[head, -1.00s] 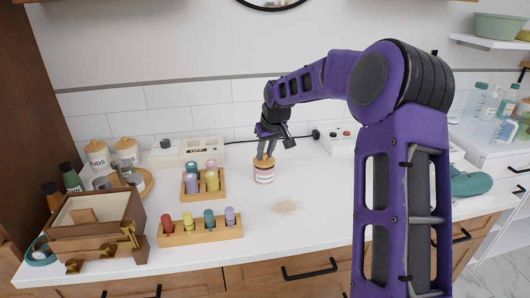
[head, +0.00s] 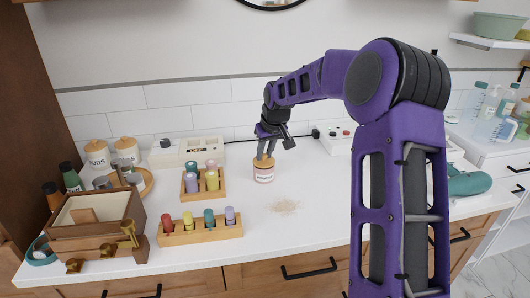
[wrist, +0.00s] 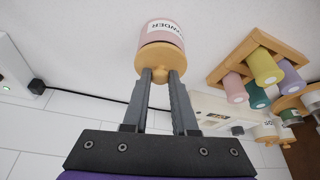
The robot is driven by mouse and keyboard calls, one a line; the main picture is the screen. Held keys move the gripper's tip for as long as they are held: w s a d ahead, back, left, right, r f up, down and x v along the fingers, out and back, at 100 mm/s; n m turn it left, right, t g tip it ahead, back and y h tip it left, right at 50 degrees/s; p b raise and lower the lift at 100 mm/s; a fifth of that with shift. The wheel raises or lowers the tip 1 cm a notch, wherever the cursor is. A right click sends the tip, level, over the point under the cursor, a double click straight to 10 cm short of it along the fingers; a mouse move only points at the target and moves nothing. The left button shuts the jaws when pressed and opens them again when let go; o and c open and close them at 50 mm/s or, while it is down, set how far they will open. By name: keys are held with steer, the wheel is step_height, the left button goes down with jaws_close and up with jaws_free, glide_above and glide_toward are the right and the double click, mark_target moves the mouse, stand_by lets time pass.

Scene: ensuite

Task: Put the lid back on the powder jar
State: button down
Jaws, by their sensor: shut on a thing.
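The powder jar (head: 264,175) stands upright on the white counter, pink with a white label. It also shows in the wrist view (wrist: 163,29). Its wooden lid (head: 263,162) is at the jar's mouth, lined up with it. In the wrist view the lid (wrist: 154,55) lies against the jar's rim with its round knob toward me; I cannot tell whether a thin gap remains. My gripper (head: 265,156) comes down from above. In the wrist view its two fingers (wrist: 161,74) are shut on the knob.
Spilled powder (head: 286,207) lies right of the jar. Wooden racks of coloured bottles stand left, one near (head: 201,233) and one farther back (head: 203,192). A wooden box (head: 90,228) is at far left. The counter right of the jar is mostly clear.

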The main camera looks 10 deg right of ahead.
steer(key=shift+c, duration=0.7)
jaws_free()
steer(key=shift+r, duration=0.15)
steer(key=shift+r+p, duration=2.7)
steer(key=shift+r, duration=0.65)
jaws_close()
steer(key=shift+f, duration=0.25)
